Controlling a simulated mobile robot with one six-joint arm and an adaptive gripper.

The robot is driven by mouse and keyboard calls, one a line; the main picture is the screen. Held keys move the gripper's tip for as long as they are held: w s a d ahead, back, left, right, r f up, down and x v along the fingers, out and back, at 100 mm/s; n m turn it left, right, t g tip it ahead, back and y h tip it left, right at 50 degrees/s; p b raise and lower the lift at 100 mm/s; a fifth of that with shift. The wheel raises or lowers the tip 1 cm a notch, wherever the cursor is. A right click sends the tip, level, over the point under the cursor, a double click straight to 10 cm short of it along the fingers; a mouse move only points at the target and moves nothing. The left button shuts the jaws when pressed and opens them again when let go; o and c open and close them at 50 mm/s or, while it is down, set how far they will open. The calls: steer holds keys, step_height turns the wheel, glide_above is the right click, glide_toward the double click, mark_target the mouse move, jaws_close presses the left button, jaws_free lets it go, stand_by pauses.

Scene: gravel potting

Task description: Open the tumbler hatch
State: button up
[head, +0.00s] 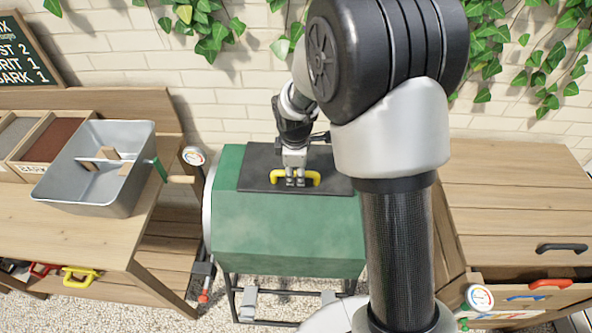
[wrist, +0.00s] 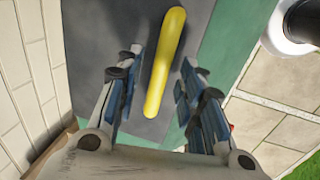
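The tumbler (head: 290,235) is a green faceted drum on a dark frame in the middle of the head view. Its hatch (head: 262,160) is a dark grey plate lying flat on top, with a yellow bar handle (head: 312,178). My gripper (head: 295,181) points down at the handle. In the wrist view, the yellow handle (wrist: 165,65) runs between the two fingers of my gripper (wrist: 161,60). The fingers are apart, with a visible gap on each side of the handle. The grey hatch (wrist: 105,30) and green drum (wrist: 228,35) show behind.
A grey metal tub (head: 110,190) with wooden pieces inside stands on the left wooden bench (head: 75,240). A gauge (head: 194,156) is beside the tumbler. A wooden drawer cabinet (head: 520,195) stands at right. A brick wall (head: 130,65) is close behind.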

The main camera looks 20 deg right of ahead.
steer(key=shift+c, duration=0.2)
jaws_close()
stand_by(0.6)
